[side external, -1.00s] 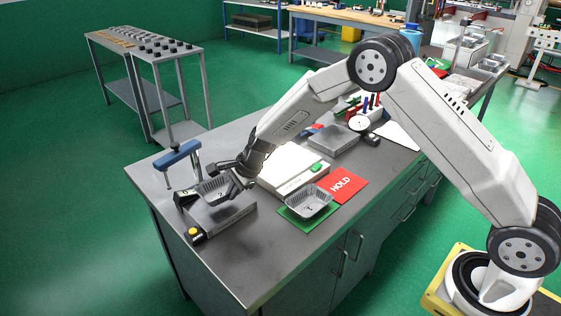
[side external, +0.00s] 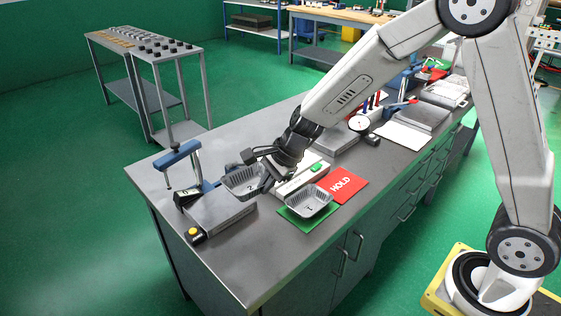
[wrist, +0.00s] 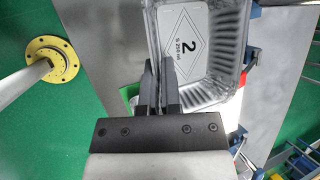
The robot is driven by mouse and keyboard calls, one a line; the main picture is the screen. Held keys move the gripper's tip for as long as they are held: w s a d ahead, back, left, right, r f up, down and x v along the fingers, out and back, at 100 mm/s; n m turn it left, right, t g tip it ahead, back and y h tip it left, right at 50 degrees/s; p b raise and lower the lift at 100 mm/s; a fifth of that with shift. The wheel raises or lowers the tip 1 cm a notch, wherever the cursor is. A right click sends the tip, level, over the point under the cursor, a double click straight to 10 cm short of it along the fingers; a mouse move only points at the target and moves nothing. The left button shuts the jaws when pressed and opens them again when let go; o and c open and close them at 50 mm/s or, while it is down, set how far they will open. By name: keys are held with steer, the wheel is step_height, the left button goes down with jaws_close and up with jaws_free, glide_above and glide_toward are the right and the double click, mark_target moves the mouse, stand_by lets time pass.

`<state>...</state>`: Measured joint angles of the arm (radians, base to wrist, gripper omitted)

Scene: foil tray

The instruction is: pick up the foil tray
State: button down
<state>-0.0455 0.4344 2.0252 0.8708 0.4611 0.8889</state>
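A silver foil tray (side external: 242,181) marked "2" hangs in the air above the grey metal block (side external: 222,213). My gripper (side external: 264,176) is shut on the tray's right wall. In the wrist view the foil tray (wrist: 203,50) shows its label, and the gripper fingers (wrist: 157,80) pinch its near-left wall. A second foil tray (side external: 309,202) lies on a green card on the bench, just right of the held tray and apart from it.
A red HOLD card (side external: 342,185) lies right of the green card (side external: 291,214). The bench front left is clear.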

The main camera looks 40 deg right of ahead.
steer(key=shift+s+d+r, duration=0.1)
steer(key=shift+s+r, duration=0.15)
steer(key=shift+s, duration=0.25)
steer(key=shift+s+d+r, duration=0.1)
steer(key=shift+s+r, duration=0.1)
steer(key=shift+s, duration=0.3)
steer(key=shift+r, duration=0.1)
